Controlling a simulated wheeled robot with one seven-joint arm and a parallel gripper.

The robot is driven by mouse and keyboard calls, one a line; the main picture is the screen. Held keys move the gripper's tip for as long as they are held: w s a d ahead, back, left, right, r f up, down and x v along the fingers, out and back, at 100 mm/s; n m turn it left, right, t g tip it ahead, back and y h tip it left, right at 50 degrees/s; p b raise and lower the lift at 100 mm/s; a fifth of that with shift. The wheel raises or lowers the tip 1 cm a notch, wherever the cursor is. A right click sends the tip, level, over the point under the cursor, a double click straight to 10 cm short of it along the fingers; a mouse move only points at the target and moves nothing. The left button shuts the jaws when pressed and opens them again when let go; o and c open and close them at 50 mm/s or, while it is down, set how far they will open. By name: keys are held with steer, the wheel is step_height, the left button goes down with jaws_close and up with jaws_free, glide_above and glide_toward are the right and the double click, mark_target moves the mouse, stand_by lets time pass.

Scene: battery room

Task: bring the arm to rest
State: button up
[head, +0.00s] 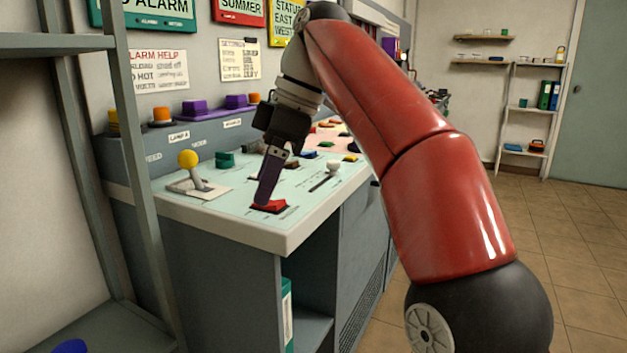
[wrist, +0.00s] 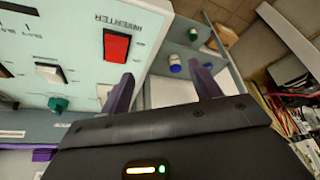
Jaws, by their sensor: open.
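My gripper (head: 266,200) is over the front of the control panel (head: 235,212) in the head view, pointing down. Its purple finger ends close to a red switch (head: 271,206); I cannot tell from this view if they touch. In the wrist view the two fingers of my gripper (wrist: 163,84) are spread apart with nothing between them. There the red switch (wrist: 117,44), labelled INVERTER, lies beyond the left fingertip, outside the gap. My red arm crosses the middle of the head view and hides part of the panel.
A yellow-ball lever (head: 188,158), a green knob (head: 225,160) and a white-knobbed slider (head: 333,167) stand on the panel. A grey shelf frame (head: 140,180) rises at the left. Open tiled floor (head: 575,240) lies at the right.

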steer(key=shift+s+d, duration=0.1)
steer(key=shift+s, duration=0.3)
steer(key=shift+w+d+f+m, duration=0.15)
steer(key=shift+w+m, duration=0.05)
steer(key=shift+m, duration=0.2)
steer(key=shift+s+d+f+m+t+h, duration=0.3)
steer(key=shift+d+f+m+t, duration=0.2)
steer(key=shift+m, duration=0.3)
steer(key=s+d+f+m+t+h, duration=0.2)
steer(key=s+d+f+m, duration=0.6)
steer(key=f, duration=0.5)
steer(key=s+d+f+m+t+h, duration=0.2)
steer(key=s+d+f+m, duration=0.6)
steer(key=d+f, duration=0.4)
steer(key=shift+s+d+f+m+t, duration=0.15)
steer(key=shift+d+f+m+t, duration=0.05)
steer(key=shift+f+m+t, duration=0.25)
